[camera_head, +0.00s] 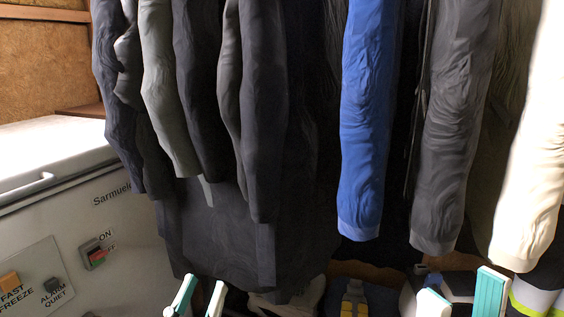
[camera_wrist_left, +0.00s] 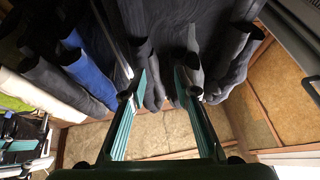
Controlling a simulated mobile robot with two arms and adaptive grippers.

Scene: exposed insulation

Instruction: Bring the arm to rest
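My left gripper (camera_head: 199,293) is at the bottom of the head view, below the dark hanging garments. In the left wrist view its two teal-lined fingers (camera_wrist_left: 160,82) stand apart, with nothing held between them; dark sleeves hang behind the gap. My right gripper (camera_head: 462,286) is at the bottom right of the head view, below the grey and white sleeves. Its fingers are wide apart, and no object shows in its grip. The lower parts of both grippers and most of both arms are out of the head view.
Dark jackets (camera_head: 262,130), a blue sleeve (camera_head: 367,120), a grey sleeve (camera_head: 455,120) and a white sleeve (camera_head: 535,150) hang ahead. A white chest freezer (camera_head: 60,150) stands at left. Shoes and other items lie beneath the clothes. Insulated wall panels (camera_wrist_left: 180,130) show in the left wrist view.

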